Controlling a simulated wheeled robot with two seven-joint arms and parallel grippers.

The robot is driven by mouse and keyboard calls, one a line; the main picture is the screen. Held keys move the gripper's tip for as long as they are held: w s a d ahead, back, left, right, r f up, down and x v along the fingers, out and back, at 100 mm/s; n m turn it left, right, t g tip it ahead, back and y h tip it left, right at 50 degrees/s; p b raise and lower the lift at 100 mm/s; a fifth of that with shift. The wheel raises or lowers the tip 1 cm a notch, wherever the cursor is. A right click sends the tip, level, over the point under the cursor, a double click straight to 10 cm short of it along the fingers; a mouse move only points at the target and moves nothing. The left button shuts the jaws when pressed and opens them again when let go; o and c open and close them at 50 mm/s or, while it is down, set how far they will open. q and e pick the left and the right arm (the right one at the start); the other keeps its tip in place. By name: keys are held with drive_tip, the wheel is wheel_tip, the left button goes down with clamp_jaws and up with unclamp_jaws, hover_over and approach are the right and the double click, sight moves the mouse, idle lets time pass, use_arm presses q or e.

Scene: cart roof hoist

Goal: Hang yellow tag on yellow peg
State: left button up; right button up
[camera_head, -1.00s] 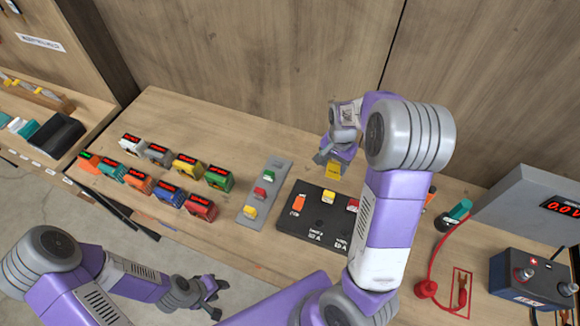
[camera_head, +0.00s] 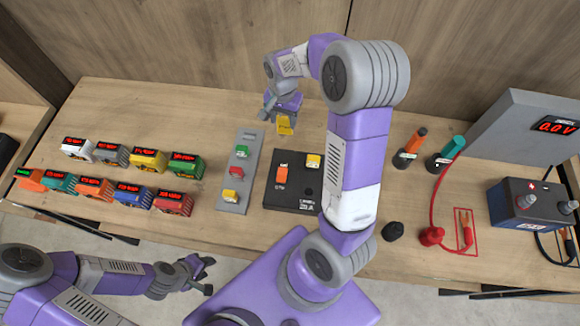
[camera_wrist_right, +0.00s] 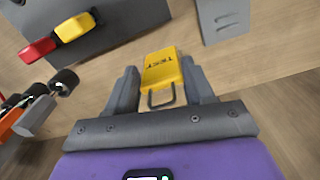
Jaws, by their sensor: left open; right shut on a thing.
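My right gripper (camera_head: 283,108) is shut on the yellow tag (camera_head: 284,125) above the bench, behind the gap between the grey strip (camera_head: 232,207) and the black board (camera_head: 272,200). In the right wrist view the tag (camera_wrist_right: 161,68) sits between the fingers, with dark lettering and a wire loop toward the palm. Yellow pieces show on the strip (camera_head: 231,196) and on the board (camera_head: 313,161); I cannot tell whether either is the yellow peg. My left gripper (camera_head: 202,275) is open and empty, in front of the bench.
Several coloured blocks with red displays (camera_head: 148,161) stand on the left. Orange (camera_head: 411,148) and teal (camera_head: 446,152) handled tools, a battery (camera_head: 528,205) and a grey meter box (camera_head: 515,135) stand on the right. My right arm covers part of the board.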

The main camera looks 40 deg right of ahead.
drive_tip(key=f, duration=0.9)
drive_tip(key=shift+w+a+f+b, duration=0.1)
drive_tip(key=shift+w+f+b, duration=0.1)
drive_tip(key=shift+f+b, duration=0.2)
drive_tip(key=shift+f, duration=0.2)
drive_tip(key=o, duration=1.2)
drive_tip(key=shift+c, duration=0.2)
drive_tip(key=shift+r, duration=0.1)
